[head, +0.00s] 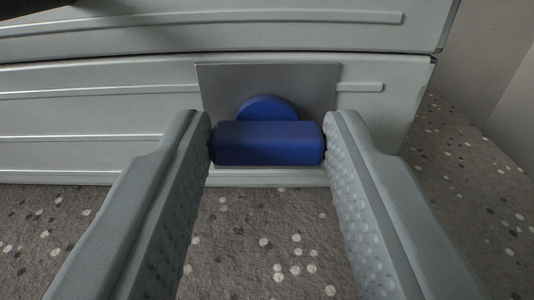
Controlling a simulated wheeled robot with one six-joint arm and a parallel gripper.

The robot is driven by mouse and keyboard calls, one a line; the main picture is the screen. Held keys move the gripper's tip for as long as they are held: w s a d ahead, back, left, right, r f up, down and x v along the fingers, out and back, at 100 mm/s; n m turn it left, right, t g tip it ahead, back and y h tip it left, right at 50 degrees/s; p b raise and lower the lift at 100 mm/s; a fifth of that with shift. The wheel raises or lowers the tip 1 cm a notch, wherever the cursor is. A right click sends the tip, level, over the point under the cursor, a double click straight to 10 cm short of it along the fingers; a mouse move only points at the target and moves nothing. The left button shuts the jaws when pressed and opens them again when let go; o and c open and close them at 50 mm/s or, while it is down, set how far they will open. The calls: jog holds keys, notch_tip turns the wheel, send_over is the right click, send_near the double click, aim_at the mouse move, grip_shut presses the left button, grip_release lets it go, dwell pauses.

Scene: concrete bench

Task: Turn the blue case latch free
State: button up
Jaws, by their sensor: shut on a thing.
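The blue case latch (268,143) is a blue bar lying level across the picture, with a round blue hub (267,108) behind it. It sits on a grey plate (308,90) on the front of a pale grey ribbed case (110,130). My gripper (267,144) has one finger at each end of the bar, and both fingertips touch it. It is shut on the latch. The fingertips hide the very ends of the bar.
A seam (300,54) runs across the case above the plate. The case stands on a speckled concrete bench (270,240), which is bare in front. A plain grey wall (480,60) rises at the right. A dark shape fills the top left corner.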

jog(key=shift+d+m, duration=0.1)
jog(key=shift+m, duration=2.1)
jog(key=o, duration=1)
jog(key=shift+s, duration=0.15)
jog(key=s+d, duration=0.1)
jog(key=s, duration=1.6)
jog(key=shift+d, duration=0.2)
